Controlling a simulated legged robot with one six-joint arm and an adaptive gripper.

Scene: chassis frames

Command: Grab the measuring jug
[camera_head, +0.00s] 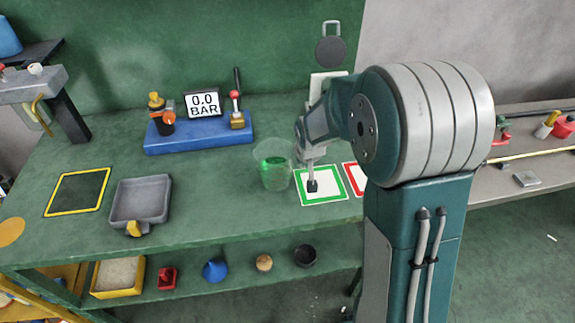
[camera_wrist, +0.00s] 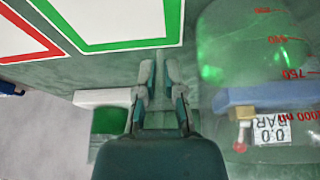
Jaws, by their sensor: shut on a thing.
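The clear measuring jug (camera_head: 273,172), greenish and see-through, is upright on or just above the green bench; I cannot tell which. It is left of the green-bordered white square (camera_head: 336,196). In the wrist view the jug (camera_wrist: 255,50) fills the upper right, with red volume marks on its wall. My gripper (camera_head: 311,186) points down beside the jug's right side, in front of the white square. In the wrist view my gripper (camera_wrist: 160,72) has its fingers close together, shut on the jug at its side. The clear handle between the fingers is hard to make out.
A blue base (camera_head: 198,139) with a 0.0 BAR display (camera_head: 202,103) stands behind the jug. A grey tray (camera_head: 140,203) and a yellow-bordered square (camera_head: 78,191) are at left. A red-bordered square (camera_head: 354,178) is partly hidden by my arm. Bench between tray and jug is clear.

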